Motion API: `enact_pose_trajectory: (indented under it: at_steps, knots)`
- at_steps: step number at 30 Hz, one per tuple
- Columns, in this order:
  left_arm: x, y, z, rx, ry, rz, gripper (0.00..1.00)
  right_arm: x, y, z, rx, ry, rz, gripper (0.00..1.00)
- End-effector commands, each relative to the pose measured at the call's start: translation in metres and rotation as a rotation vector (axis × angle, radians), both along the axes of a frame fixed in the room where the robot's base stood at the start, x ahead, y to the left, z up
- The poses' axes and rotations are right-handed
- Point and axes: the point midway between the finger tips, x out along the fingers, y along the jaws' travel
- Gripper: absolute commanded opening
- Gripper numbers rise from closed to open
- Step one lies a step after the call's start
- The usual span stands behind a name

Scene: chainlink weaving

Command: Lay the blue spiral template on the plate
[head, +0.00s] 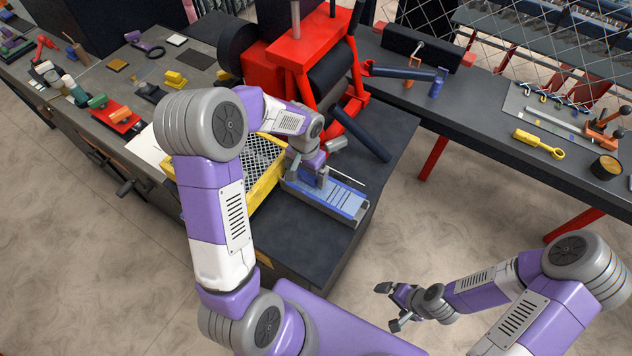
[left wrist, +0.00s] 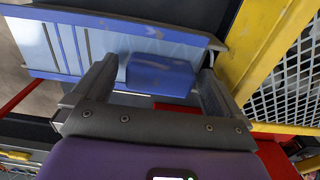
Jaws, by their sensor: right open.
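My left gripper (head: 322,180) is low over the slab's left end. Its fingers (left wrist: 160,82) stand apart on either side of a blue block (left wrist: 160,73), with narrow gaps showing; contact is not visible. Which surface is the plate I cannot tell. My right gripper (head: 389,306) is open and empty over the floor, away from the bench.
A yellow-framed mesh tray (head: 268,178) stands close beside the holder on the left. A red machine (head: 305,60) with dark rollers rises behind it. Tools lie on the left bench, and a yellow tool (head: 538,144) lies on the right one. The bench front near the holder is clear.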

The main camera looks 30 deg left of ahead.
Motion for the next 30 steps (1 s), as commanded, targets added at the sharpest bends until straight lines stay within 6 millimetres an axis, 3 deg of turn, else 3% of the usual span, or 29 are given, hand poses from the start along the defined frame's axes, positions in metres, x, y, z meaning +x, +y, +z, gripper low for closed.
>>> enact_pose_trajectory:
  at_steps: [2,10,20,30]
  knots:
    - [0.0,0.0,0.0,0.0,0.0,0.0,0.89,0.0,0.0,0.0,0.0,0.0,0.0,1.0]
    - [0.0,0.0,0.0,0.0,-0.001,0.0,0.48,0.0,0.0,0.0,0.0,0.0,0.0,1.0]
    - [0.001,0.0,0.01,0.001,-0.005,0.0,0.47,0.0,0.0,0.0,0.0,0.0,0.0,1.0]
    - [0.001,0.0,0.075,0.001,-0.005,0.0,0.47,0.0,0.0,0.002,0.0,0.0,0.0,1.0]
